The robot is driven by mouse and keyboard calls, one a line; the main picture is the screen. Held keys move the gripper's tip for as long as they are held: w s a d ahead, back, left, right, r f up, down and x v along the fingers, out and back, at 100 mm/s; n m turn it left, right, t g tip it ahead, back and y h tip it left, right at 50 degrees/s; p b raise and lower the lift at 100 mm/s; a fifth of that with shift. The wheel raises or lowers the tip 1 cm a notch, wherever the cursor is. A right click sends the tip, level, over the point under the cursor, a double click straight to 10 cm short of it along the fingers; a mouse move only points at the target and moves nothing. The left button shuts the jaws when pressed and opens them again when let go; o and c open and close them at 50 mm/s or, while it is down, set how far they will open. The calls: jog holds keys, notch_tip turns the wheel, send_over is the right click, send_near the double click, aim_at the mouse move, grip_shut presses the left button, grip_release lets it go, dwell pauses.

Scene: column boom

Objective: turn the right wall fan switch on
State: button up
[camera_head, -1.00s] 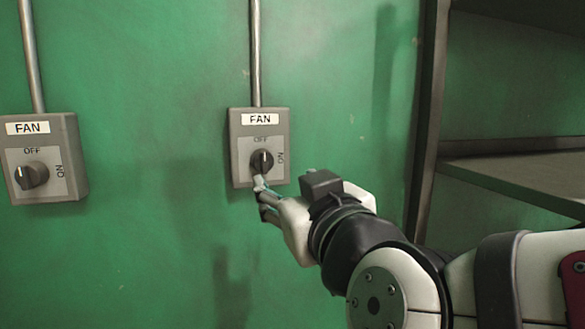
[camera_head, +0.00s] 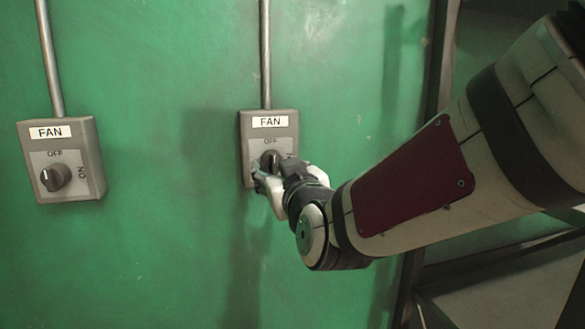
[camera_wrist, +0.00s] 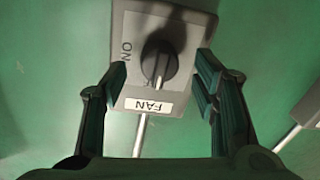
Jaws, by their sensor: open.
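The right wall fan switch (camera_head: 247,130) is a grey box with a FAN label and a dark round knob (camera_head: 269,158). In the wrist view the switch (camera_wrist: 190,20) appears upside down, and its knob (camera_wrist: 165,62) has a pale pointer line aimed towards the FAN label, on the OFF side. The ON mark is at the left there. My gripper (camera_head: 262,180) is at the lower part of this box and hides some of it. In the wrist view my gripper (camera_wrist: 160,78) is open, with one finger on each side of the knob, apart from it.
A second FAN switch (camera_head: 88,158) is on the wall to the left; its edge also shows at the right of the wrist view (camera_wrist: 305,108). Conduits (camera_head: 265,55) run up from both boxes. Shelving (camera_head: 500,290) stands at the right, behind my arm.

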jog(key=shift+x, duration=0.85)
jog(key=c, duration=1.2)
jog(key=shift+o, duration=0.2)
